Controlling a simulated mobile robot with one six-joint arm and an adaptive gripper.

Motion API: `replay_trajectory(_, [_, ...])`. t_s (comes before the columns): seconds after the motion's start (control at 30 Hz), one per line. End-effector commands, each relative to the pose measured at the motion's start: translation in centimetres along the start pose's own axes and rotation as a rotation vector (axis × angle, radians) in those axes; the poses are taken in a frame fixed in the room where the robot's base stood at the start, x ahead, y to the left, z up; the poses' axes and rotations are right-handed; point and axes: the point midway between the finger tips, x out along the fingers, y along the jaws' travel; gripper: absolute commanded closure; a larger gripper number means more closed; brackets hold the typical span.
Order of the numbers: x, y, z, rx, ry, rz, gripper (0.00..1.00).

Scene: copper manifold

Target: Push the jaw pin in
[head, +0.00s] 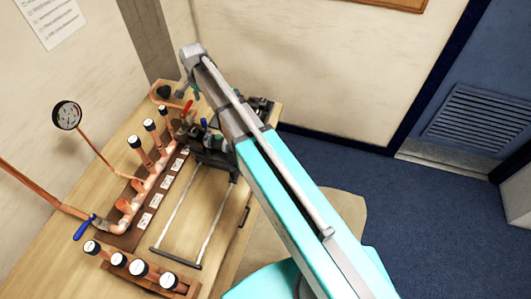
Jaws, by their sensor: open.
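My arm crosses the head view from the lower right, and its wrist bends down over the far end of the wooden bench. A dark, blocky cluster (214,150) sits below the wrist, beside the copper manifold. The arm partly covers this cluster, and I cannot separate my gripper from the dark tool parts there. The jaw pin cannot be made out in this view. The copper manifold (124,206) stands on a brown base along the wall, with several upright stubs with white-topped black caps.
A frame of two silver rails (176,207) lies on the bench (58,268). A rack of capped copper pieces (150,282) stands at the front. A gauge (67,115) and a blue-handled valve (85,227) are at left. Blue floor (420,230) is open at right.

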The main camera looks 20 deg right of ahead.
Motion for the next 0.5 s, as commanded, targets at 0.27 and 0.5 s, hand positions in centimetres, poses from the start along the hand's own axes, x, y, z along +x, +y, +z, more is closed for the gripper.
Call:
replay_trajectory(0.27, [-2.6,0.0,0.0,0.0,0.0,0.0,0.33])
replay_trajectory(0.5, [-4.0,0.0,0.0,0.0,0.0,0.0,0.33])
